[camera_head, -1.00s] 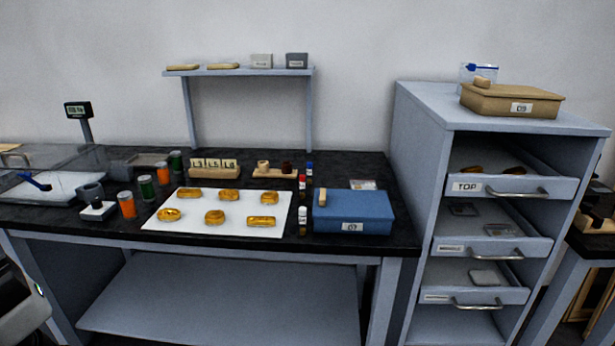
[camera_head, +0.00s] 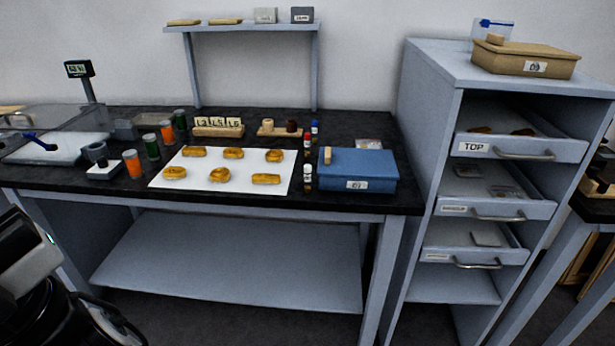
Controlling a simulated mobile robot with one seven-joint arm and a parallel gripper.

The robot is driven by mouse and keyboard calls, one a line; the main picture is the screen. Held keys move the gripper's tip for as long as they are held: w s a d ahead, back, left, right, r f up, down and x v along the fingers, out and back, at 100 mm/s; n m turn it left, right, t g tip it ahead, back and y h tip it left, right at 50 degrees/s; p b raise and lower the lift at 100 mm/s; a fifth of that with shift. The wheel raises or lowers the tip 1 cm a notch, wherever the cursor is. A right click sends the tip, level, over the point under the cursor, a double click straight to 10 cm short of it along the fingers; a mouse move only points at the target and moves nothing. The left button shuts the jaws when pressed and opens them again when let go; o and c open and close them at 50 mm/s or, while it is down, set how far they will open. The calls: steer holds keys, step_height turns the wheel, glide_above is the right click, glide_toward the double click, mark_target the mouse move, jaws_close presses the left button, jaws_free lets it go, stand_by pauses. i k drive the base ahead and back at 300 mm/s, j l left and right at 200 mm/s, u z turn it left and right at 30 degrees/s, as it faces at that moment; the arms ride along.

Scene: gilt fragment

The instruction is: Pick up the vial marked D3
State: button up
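Three small vials stand upright on the black worktop between the white sheet and the blue box: a red-capped vial (camera_head: 307,146), a blue-capped vial (camera_head: 315,133) behind it, and a white-capped vial (camera_head: 308,176) nearer the front. Their labels are too small to read, so I cannot tell which is D3. Black and white parts of my arm show at the lower left, away from the vials. My gripper's fingers are not visible.
A blue box (camera_head: 362,172) stands just right of the vials. Gold pieces lie on a white sheet (camera_head: 206,164) to their left. A wooden stand (camera_head: 272,132) sits behind. A drawer cabinet (camera_head: 428,112) with open drawers is at the right. Orange and green jars (camera_head: 151,147) stand left.

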mark_target(306, 167)
steer(key=i+j+z, duration=0.25)
steer(key=i, duration=0.15)
steer(key=i+j+z, duration=0.3)
steer(key=i, duration=0.15)
